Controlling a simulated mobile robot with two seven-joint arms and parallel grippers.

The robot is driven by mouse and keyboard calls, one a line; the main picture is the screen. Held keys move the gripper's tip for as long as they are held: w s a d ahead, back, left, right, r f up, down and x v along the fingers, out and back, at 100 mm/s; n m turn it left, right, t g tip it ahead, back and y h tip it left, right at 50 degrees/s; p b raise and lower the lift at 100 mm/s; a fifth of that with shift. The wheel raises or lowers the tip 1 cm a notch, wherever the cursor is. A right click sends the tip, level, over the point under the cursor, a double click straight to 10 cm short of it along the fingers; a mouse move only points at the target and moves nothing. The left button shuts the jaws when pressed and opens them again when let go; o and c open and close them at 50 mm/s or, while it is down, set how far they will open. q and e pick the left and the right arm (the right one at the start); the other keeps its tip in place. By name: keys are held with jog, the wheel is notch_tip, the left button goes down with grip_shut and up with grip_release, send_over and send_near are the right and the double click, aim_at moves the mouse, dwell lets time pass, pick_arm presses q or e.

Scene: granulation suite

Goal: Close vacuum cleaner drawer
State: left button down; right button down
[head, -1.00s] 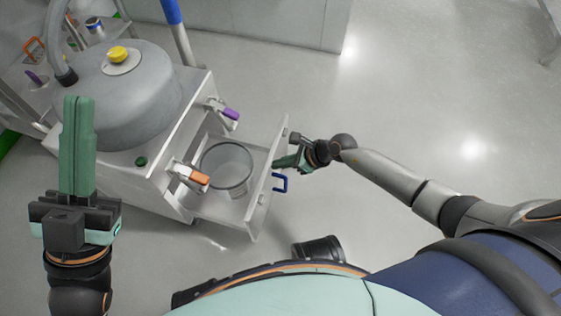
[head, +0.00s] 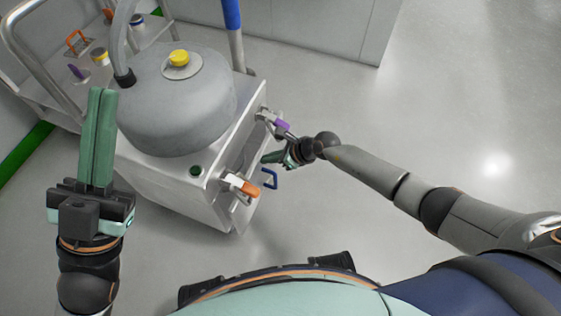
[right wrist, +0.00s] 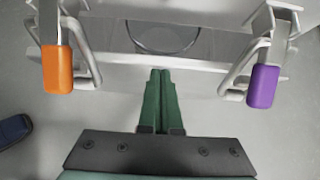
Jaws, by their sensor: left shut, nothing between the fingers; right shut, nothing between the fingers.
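The vacuum cleaner is a pale box with a grey domed tank (head: 175,105) on top. In the right wrist view a gap shows behind the drawer's front panel (right wrist: 200,63), with part of a round clear vessel (right wrist: 165,38) inside. My right gripper (head: 272,158) is shut and empty, its tips at the drawer front between the latches; contact is unclear. Its green fingers (right wrist: 161,75) show in the right wrist view. My left gripper (head: 100,95) is shut, upright and empty, left of the cleaner.
An orange-tipped latch (head: 243,187) and a purple-tipped latch (head: 280,124) flank the drawer; both stick out. A cart with a metal rail (head: 42,60) adjoins the cleaner at the back left. The floor (head: 420,110) to the right is clear.

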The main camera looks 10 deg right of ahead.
aim_at(256, 156)
jog(key=w+a, duration=0.2)
jog(key=a, duration=0.1)
jog(key=shift+w+a+b, duration=0.15)
jog(key=shift+b, duration=0.15)
jog(key=shift+w+a, duration=0.1)
jog(key=shift+a, duration=0.15)
